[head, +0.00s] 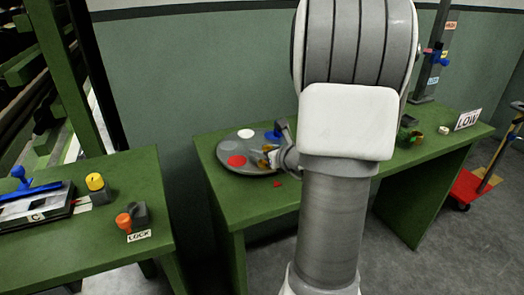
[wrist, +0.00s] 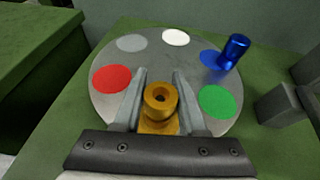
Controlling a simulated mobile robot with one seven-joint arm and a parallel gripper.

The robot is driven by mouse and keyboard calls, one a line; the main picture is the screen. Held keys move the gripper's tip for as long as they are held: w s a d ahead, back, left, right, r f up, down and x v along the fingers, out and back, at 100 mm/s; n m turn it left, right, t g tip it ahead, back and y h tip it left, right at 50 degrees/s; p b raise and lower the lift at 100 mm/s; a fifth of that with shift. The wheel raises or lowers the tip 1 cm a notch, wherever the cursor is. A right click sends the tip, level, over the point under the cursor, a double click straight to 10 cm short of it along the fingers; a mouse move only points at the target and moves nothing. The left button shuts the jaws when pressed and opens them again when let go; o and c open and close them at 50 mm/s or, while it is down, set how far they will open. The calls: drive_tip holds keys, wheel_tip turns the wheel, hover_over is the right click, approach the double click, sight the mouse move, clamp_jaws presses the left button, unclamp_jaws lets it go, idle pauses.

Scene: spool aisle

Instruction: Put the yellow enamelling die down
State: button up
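A round grey disc (wrist: 110,108) bears coloured spots: red (wrist: 112,79), grey (wrist: 131,43), white (wrist: 176,37), blue (wrist: 211,60) and green (wrist: 217,101). The disc (head: 232,171) also shows on the green table in the head view. The yellow enamelling die (wrist: 161,97), golden with a round hole in its top, is between the two fingers of my gripper (wrist: 161,78). The fingers appear shut on it. It is over the near part of the disc; whether its base touches the disc is hidden. In the head view my arm partly hides my gripper (head: 281,150).
A blue die (wrist: 236,50) stands by the blue spot, right of my gripper. A grey block (wrist: 280,103) is near the disc's right side. A left table (head: 80,245) holds a yellow-topped piece (head: 95,182) and an orange knob (head: 124,221) by a LOCK label (head: 139,236).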

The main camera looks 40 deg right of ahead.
drive_tip(key=o, duration=0.3)
drive_tip(key=shift+r, duration=0.1)
drive_tip(key=shift+r, duration=0.2)
drive_tip(key=shift+s+r+p, duration=0.15)
drive_tip(key=shift+s+p, duration=0.15)
drive_tip(key=shift+p, duration=0.1)
drive_tip(key=p+v, duration=0.2)
drive_tip(key=v, duration=0.9)
drive_tip(key=shift+s, duration=0.2)
